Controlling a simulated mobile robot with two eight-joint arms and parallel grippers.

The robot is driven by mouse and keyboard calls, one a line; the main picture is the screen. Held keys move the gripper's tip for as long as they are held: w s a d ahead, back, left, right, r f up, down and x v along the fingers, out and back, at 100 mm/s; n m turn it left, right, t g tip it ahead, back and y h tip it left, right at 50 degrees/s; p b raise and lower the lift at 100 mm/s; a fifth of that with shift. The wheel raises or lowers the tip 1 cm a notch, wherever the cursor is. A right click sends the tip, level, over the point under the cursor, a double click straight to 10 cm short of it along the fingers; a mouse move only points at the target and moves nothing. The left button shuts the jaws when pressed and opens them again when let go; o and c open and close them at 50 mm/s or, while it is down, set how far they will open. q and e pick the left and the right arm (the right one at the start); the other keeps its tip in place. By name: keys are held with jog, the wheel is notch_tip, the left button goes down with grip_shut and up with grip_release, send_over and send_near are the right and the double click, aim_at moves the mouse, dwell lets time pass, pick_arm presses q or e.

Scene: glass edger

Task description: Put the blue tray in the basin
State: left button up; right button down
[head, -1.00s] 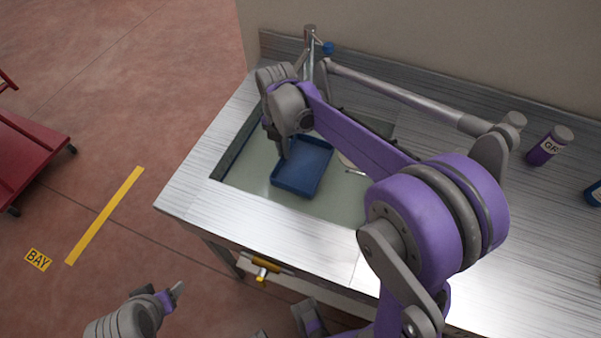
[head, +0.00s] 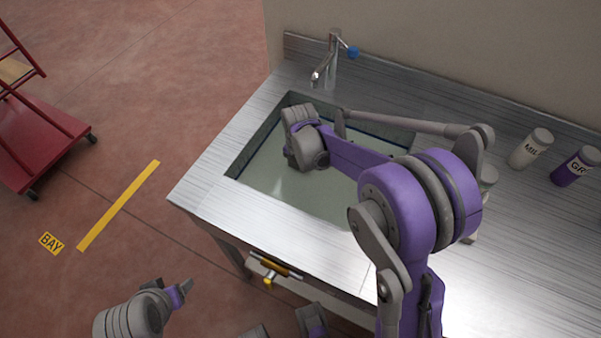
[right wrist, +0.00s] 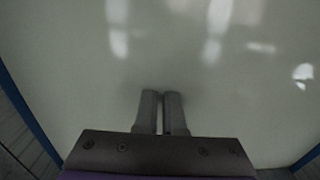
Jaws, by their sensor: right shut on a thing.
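The right gripper's tips are hidden under the wrist in the head view. In the right wrist view the gripper (right wrist: 162,97) has its fingers close together, shut, against the grey-green surface.
A tap (head: 330,62) with a blue knob stands behind the basin. A red cart (head: 40,140) is on the floor at left. Open floor lies between cart and counter.

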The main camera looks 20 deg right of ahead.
jog(key=shift+f, duration=0.15)
jog(key=c, duration=1)
grip_release()
jog(key=shift+r, duration=0.4)
notch_tip(320, 180, up, 12)
jog(key=shift+f+p, duration=0.2)
jog(key=shift+p, duration=0.35)
